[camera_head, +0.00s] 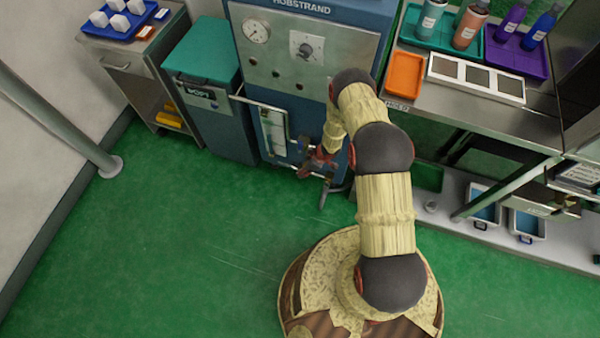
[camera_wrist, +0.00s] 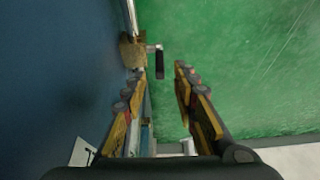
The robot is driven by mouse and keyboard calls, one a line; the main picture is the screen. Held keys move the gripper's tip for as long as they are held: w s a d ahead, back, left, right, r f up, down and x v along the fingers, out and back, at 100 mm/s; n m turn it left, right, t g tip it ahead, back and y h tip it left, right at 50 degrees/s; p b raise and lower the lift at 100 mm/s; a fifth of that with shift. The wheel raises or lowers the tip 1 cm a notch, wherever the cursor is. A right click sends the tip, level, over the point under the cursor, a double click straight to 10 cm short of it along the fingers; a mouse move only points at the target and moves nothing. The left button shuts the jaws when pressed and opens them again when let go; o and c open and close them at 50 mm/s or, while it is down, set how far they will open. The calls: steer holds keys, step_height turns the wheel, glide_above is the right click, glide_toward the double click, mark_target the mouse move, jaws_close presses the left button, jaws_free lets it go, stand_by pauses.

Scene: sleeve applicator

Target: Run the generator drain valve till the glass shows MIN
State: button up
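The generator (camera_head: 310,85) is a blue cabinet with a steel front panel, marked HOBSTRAND. A pale upright glass (camera_head: 273,132) is mounted low on its front; its level and marks are too small to read. In the wrist view, a brass valve (camera_wrist: 132,52) sits on the blue wall, with a short black handle (camera_wrist: 158,62) sticking out to the right. My gripper (camera_wrist: 160,80) is open and empty, its fingertips just short of the handle. In the head view my gripper (camera_head: 318,162) is low by the cabinet front, and my arm and gripper hide the valve.
A teal-lidded bin (camera_head: 205,50) stands left of the generator. A steel bench (camera_head: 500,120) at right holds bottles in trays and an orange tray (camera_head: 405,74). The green floor (camera_head: 180,240) in front is clear.

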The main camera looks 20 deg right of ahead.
steer(key=b+x, duration=0.2)
steer(key=x, duration=0.3)
steer(key=shift+f, duration=0.1)
steer(key=c, duration=0.3)
steer(key=c, duration=0.4)
jaws_close()
